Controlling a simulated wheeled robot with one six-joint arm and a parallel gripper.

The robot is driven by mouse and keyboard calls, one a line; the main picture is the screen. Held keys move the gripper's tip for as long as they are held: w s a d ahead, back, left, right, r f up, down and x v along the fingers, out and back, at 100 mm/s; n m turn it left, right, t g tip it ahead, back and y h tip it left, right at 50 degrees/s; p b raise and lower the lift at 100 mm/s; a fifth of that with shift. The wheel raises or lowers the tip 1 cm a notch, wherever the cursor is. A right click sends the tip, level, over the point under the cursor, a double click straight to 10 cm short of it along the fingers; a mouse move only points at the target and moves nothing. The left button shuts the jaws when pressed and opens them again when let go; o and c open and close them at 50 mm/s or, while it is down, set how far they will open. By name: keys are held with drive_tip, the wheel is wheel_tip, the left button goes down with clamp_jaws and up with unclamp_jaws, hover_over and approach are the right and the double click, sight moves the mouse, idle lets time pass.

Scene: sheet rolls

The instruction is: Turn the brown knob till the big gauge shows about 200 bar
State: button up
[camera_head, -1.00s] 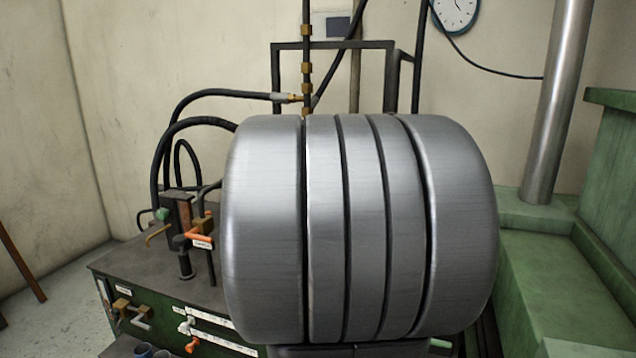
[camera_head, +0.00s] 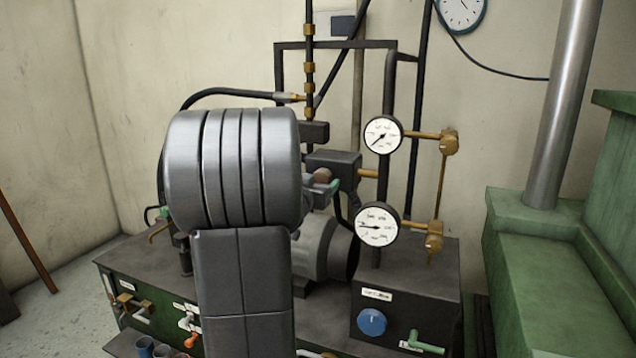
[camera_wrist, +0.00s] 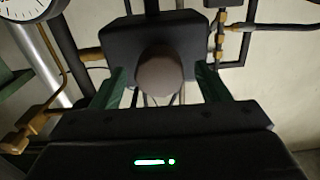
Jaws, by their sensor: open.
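The brown knob (camera_wrist: 159,72) sits on the front of a dark valve block (camera_wrist: 120,38) in the wrist view. It also shows in the head view (camera_head: 322,175), partly covered. My gripper (camera_wrist: 160,84) is open, with a green finger on each side of the knob and a gap on both sides. In the head view my gripper (camera_head: 320,184) is at the knob, partly hidden by my arm. Two white gauges show: an upper gauge (camera_head: 382,134), needle toward lower left, and a slightly larger-looking lower gauge (camera_head: 376,226), needle toward the left. Their numbers are too small to read.
Brass pipes (camera_head: 449,141) join the gauges on the right. A dark box with a blue knob (camera_head: 371,322) and a green-handled tap (camera_head: 425,343) stands below. A motor (camera_head: 318,248) lies under my gripper. Green machinery (camera_head: 530,255) stands at the right.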

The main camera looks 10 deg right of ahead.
drive_tip(key=shift+c, duration=0.4)
drive_tip(key=c, duration=0.9)
